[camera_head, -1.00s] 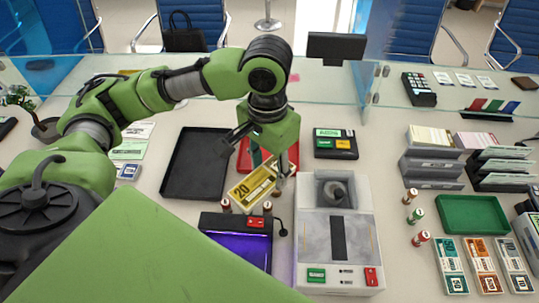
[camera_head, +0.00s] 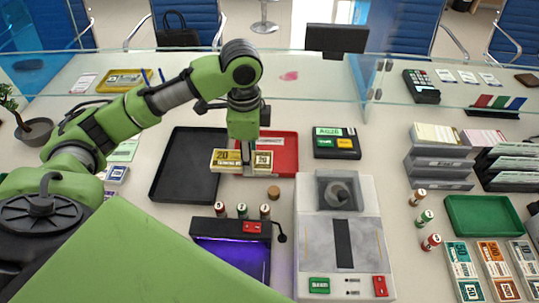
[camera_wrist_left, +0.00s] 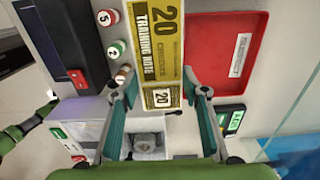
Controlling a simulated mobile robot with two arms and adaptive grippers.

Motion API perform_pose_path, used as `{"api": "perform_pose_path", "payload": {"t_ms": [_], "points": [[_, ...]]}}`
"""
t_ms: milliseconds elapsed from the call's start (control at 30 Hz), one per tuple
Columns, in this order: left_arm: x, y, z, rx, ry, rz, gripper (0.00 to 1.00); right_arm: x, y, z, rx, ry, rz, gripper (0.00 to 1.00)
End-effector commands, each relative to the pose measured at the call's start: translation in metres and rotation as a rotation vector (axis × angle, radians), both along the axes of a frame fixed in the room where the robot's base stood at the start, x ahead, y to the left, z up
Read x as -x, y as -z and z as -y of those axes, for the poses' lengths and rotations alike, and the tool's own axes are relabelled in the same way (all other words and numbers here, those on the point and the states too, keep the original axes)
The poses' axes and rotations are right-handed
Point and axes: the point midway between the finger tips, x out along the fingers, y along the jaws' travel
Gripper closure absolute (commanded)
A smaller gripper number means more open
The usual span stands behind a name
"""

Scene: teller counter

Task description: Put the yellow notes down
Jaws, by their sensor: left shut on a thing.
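The bundle of yellow notes (camera_head: 229,161), marked 20 and "training note", lies level across the picture in the head view. It overlaps the gap between the black tray (camera_head: 184,185) and the red tray (camera_head: 284,142). My left gripper (camera_head: 246,168) points down and is shut on the notes near their right end. In the left wrist view, its two fingers (camera_wrist_left: 159,88) flank the near end of the yellow notes (camera_wrist_left: 160,45), and the red tray (camera_wrist_left: 219,50) is to the right. I cannot tell how high the notes are above the counter. My right gripper is not in view.
Several coin rolls (camera_head: 242,211) stand by a purple-lit device (camera_head: 232,255) in front. A small brown cylinder (camera_head: 273,193) stands near the red tray. A grey counting machine (camera_head: 340,235) is to the right. A glass screen (camera_head: 300,80) crosses behind.

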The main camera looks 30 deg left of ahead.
Motion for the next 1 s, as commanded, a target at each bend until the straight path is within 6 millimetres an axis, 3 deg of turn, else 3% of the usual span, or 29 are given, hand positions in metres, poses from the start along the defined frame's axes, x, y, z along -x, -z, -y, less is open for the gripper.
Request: {"api": "perform_pose_path", "payload": {"t_ms": [200,500,800,1000], "points": [[-0.051,0.021,0.002,0.002,-0.003,-0.001,0.85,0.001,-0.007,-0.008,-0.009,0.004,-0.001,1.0],[-0.098,0.069,0.002,0.0,-0.002,-0.001,0.85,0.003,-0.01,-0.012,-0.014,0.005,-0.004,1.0],[-0.112,0.087,0.003,0.002,-0.002,0.001,0.85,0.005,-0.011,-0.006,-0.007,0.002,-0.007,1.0],[-0.112,0.114,0.002,0.0,-0.001,0.0,0.85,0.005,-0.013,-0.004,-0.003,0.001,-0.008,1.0]]}}
